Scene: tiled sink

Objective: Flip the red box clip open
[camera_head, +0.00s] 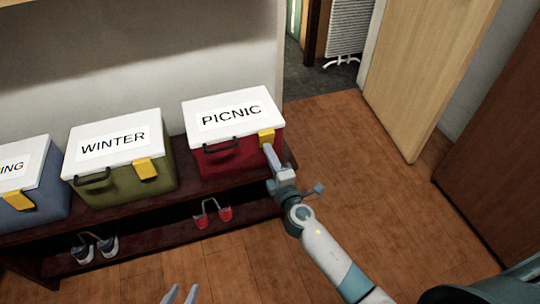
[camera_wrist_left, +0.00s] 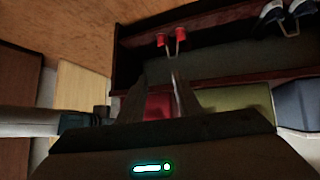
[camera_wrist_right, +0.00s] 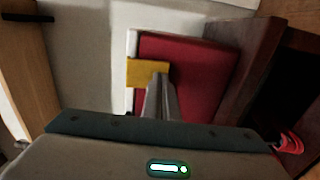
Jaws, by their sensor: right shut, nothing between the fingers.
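The red box (camera_head: 232,160) has a white lid (camera_head: 207,107) marked PICNIC and stands at the right end of the shelf. Its yellow clip (camera_head: 266,136) lies folded down over the lid edge onto the front. The clip also shows in the right wrist view (camera_wrist_right: 147,72). My right gripper (camera_head: 268,150) is shut and empty, its fingertips at the clip's lower edge; I cannot tell whether they touch. My left gripper (camera_head: 181,292) is open and empty, low in front of the shelf, away from the box.
A green WINTER box (camera_head: 130,185) and a blue box (camera_head: 40,207) stand to the left on the dark shelf (camera_head: 150,215). Red shoes (camera_head: 213,217) and dark shoes (camera_head: 95,248) are underneath. The wooden floor at right is clear up to the door (camera_head: 420,70).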

